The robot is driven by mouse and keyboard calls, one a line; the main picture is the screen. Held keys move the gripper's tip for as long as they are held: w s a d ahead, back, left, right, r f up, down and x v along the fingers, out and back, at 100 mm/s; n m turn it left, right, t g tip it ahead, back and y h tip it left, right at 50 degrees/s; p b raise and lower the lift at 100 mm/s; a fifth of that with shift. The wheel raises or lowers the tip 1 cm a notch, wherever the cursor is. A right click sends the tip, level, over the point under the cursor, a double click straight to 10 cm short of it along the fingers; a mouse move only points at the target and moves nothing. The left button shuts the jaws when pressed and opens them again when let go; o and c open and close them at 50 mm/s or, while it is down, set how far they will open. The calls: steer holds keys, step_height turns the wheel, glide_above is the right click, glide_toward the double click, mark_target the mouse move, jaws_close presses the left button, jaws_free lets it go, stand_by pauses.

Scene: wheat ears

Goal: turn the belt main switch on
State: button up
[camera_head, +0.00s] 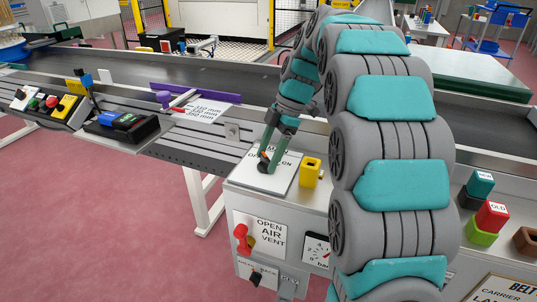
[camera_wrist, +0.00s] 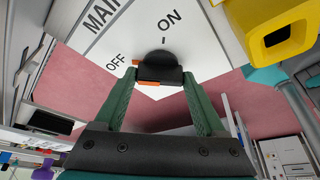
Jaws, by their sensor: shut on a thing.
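The belt main switch is a black rotary knob (camera_wrist: 160,68) on a white plate (camera_wrist: 205,45) marked MAIN, OFF and ON. In the wrist view OFF is at the knob's upper left and ON above it to the right. In the head view my gripper (camera_head: 266,158) reaches down to the plate (camera_head: 283,175) on top of the grey control box. There the fingers mostly hide the knob. I cannot tell which mark the knob points to.
A yellow block-like part (camera_head: 311,172) stands just right of the plate and also shows in the wrist view (camera_wrist: 272,25). The conveyor belt (camera_head: 170,74) runs behind.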

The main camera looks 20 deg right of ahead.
steer(key=shift+c, duration=0.8)
steer(key=shift+f+m+b, duration=0.1)
steer(key=shift+m+b, duration=0.2)
steer(key=shift+s+f+m+t+b, duration=0.15)
steer(key=shift+m+t+b, duration=0.35)
steer(key=shift+m+b, duration=0.3)
steer(key=m+t+b, duration=0.1)
steer(key=m, duration=0.1)
steer(key=m+t+b, duration=0.1)
steer(key=m, duration=0.2)
steer(key=shift+s+a+h, duration=0.1)
steer(key=shift+h, duration=0.3)
steer(key=m, duration=0.2)
steer(key=m+t+h, duration=0.1)
steer(key=m, duration=0.2)
steer(key=shift+r+m, duration=0.25)
steer(key=shift+m, duration=0.15)
steer(key=m+h, duration=0.1)
steer(key=m, duration=0.1)
steer(key=m+t+h, duration=0.1)
steer(key=m, duration=0.1)
steer(key=shift+a+m, duration=0.15)
steer(key=shift+m, duration=0.25)
